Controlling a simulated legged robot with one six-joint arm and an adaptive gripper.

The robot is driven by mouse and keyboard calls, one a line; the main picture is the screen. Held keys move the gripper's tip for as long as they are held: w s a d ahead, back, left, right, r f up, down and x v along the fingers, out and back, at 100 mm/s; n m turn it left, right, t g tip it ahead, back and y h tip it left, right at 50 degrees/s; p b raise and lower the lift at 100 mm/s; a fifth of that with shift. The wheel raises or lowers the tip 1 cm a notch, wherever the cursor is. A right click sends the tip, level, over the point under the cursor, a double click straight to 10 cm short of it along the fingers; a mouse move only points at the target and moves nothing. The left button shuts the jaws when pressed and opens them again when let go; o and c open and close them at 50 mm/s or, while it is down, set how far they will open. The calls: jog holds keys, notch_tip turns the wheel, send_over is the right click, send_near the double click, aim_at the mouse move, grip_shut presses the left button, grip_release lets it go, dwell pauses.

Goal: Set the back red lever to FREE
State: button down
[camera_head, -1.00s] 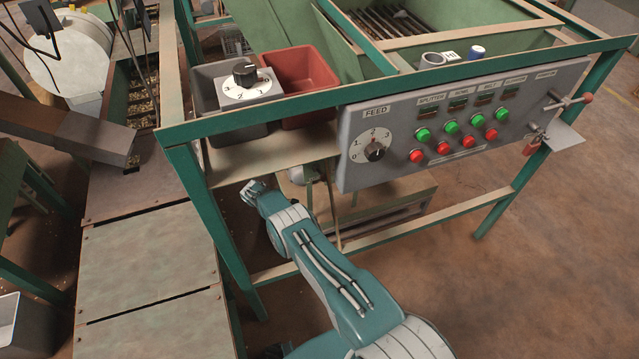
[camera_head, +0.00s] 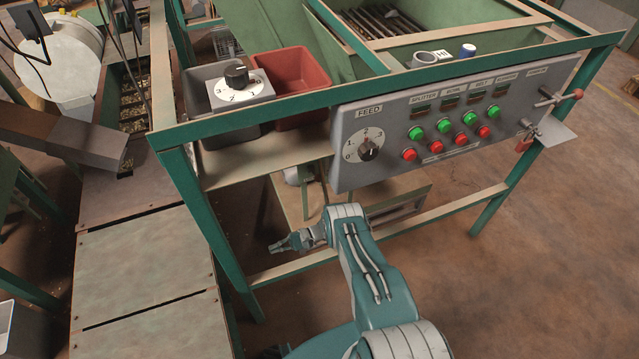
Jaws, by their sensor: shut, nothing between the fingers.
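A lever with a red knob (camera_head: 577,94) sticks out at the right end of the grey control panel (camera_head: 345,112). I cannot tell whether it is the back red lever, and no FREE mark can be read. The small label above it is too small to read. My gripper (camera_head: 275,246) is shut and empty. It is low at the frame's left front, below the panel and its shelf, well to the left of the red-knobbed lever and apart from it.
Grey (camera_head: 205,100) and red (camera_head: 318,80) bins stand on the shelf. A green frame leg (camera_head: 200,225) is left of my gripper. Floor at right is clear.

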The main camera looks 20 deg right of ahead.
jog(key=w+d+m+t+h, duration=0.3)
jog(key=w+d+m+t, duration=0.2)
jog(key=d+m+t, duration=0.8)
jog(key=m+t+h, duration=0.9)
jog(key=m+h, duration=0.2)
jog(key=h, duration=0.2)
send_near(315, 174)
jog(key=s+d+f, duration=0.2)
jog(key=s+f, duration=0.2)
jog(key=f, duration=0.2)
jog(key=a+r+x, duration=0.1)
jog(key=r+x, duration=0.1)
jog(key=x, duration=1)
jog(key=shift+r, duration=0.25)
jog(key=shift+s, duration=0.1)
